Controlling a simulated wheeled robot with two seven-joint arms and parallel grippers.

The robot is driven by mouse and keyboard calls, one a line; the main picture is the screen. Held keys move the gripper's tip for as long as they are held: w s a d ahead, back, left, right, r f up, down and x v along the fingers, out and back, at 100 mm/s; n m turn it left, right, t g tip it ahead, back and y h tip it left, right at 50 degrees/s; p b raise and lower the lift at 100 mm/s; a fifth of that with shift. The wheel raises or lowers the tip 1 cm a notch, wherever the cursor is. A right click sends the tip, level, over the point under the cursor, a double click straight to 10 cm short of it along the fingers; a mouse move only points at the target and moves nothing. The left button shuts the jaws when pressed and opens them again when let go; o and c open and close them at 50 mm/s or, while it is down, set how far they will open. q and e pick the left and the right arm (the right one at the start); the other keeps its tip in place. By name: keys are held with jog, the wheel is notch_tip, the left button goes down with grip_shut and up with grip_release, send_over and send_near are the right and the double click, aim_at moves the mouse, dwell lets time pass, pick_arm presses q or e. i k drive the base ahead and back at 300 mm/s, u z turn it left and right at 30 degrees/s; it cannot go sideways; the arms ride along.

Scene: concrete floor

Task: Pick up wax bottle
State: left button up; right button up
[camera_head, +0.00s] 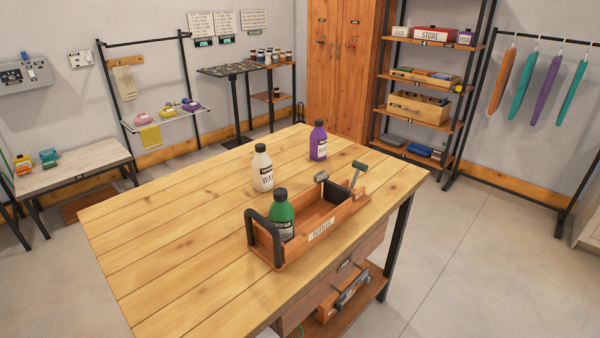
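The wax bottle (262,169) is cream-white with a black cap and a dark label band. It stands upright on the wooden table (170,230), just behind a wooden bottle caddy (324,232). A green bottle (282,216) with a dark cap stands in the caddy's left part; the caddy's other part looks empty. A purple bottle (318,142) stands upright on the table, behind and to the right of the wax bottle. Neither of my grippers shows in the head view.
The table's left half is clear. Shelves (430,85) stand at the back right.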

aim_at(261, 164)
jog(key=z, duration=1.5)
jog(key=i, duration=1.7)
jog(key=u, duration=3.3)
